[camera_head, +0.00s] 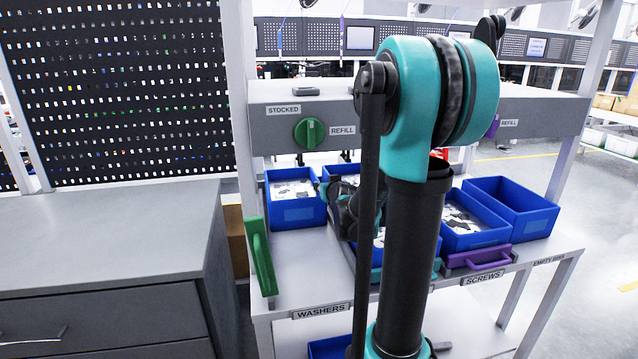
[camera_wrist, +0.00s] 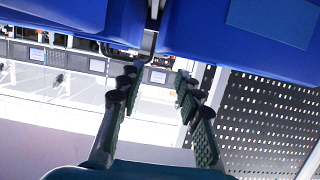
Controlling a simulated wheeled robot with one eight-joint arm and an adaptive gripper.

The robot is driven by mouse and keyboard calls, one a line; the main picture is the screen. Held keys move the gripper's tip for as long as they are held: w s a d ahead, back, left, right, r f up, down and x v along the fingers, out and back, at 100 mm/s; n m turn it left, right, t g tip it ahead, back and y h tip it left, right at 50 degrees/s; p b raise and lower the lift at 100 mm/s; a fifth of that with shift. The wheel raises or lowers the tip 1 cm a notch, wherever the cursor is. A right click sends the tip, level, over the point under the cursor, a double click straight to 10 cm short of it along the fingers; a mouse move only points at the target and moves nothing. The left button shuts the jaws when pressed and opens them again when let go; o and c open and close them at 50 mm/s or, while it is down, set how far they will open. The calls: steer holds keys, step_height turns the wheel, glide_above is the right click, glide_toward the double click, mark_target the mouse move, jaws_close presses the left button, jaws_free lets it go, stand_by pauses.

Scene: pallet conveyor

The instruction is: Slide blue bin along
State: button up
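Several blue bins stand on the grey shelf. In the head view one bin (camera_head: 297,213) with light parts is at the left, one (camera_head: 474,238) with dark and light parts is right of my arm, and an empty-looking one (camera_head: 515,222) is at the far right. Others are partly hidden behind my arm. In the wrist view, two blue bin surfaces, one at the left (camera_wrist: 70,14) and one at the right (camera_wrist: 235,40), fill the top with a narrow gap between them. My gripper (camera_wrist: 157,80) is open, with nothing visible between its fingers. Its fingertips are hidden in the head view.
A green hinged-looking panel (camera_head: 262,257) stands at the shelf's left front. A purple handle-like piece (camera_head: 478,262) is at the front right. A grey beam with a green knob (camera_head: 309,132) spans above the bins. A grey cabinet (camera_head: 110,235) is at left. Bare shelf shows at front left.

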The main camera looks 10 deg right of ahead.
mark_target(319, 181)
steer(key=x, duration=1.1)
jaws_close()
stand_by(0.4)
